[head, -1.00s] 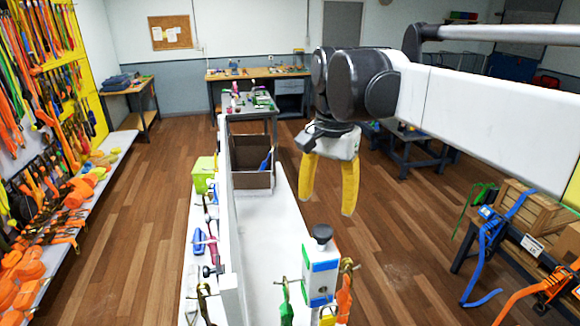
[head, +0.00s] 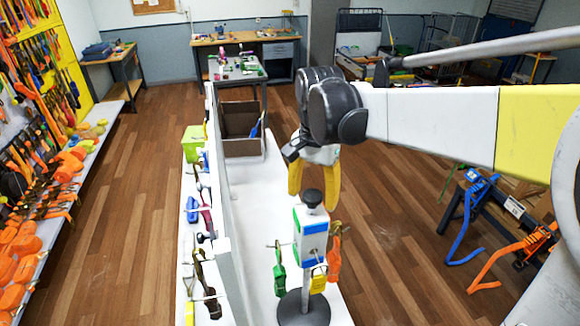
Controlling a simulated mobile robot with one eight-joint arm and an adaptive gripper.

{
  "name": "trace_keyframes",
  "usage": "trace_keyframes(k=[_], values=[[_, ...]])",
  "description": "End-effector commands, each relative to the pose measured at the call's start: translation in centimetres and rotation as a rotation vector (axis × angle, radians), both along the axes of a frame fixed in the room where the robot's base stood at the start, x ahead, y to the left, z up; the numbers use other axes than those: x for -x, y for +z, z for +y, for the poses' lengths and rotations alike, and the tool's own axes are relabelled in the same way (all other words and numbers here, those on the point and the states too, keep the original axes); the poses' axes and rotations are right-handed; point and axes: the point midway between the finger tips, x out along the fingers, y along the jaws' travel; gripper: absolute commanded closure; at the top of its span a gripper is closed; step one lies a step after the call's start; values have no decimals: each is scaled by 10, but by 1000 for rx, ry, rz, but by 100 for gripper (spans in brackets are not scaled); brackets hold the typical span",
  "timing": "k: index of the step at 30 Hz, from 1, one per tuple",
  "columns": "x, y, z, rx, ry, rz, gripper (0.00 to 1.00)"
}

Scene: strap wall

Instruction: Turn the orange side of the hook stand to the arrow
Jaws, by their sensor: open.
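The hook stand (head: 311,233) stands upright on the white bench top, on a dark round base (head: 303,309). It has a white block with blue and green bands and a black knob (head: 312,198) on top. A green item (head: 279,278) hangs on its left, a yellow one (head: 318,281) at the front and an orange one (head: 334,256) on the right. My gripper (head: 313,199) is open and empty, its yellow fingers on either side of the knob in the picture. Whether they are level with it or beyond it I cannot tell. I see no arrow.
A white upright panel (head: 222,200) runs along the bench left of the stand, with tools hanging on its far side. An open brown box (head: 241,131) stands farther back on the bench. A rack with blue and orange straps (head: 480,217) stands at the right.

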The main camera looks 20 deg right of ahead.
Motion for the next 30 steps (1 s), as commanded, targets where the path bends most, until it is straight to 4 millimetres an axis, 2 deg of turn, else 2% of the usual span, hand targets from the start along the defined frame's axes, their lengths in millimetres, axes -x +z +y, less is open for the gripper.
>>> trace_keyframes(k=[5,9,11,12,22,30], values=[[0,0,0,0,0,0,36],[0,0,0,0,0,0,77],[0,0,0,0,0,0,96],[0,0,0,0,0,0,100],[0,0,0,0,-45,0,100],[0,0,0,0,-216,0,100]])
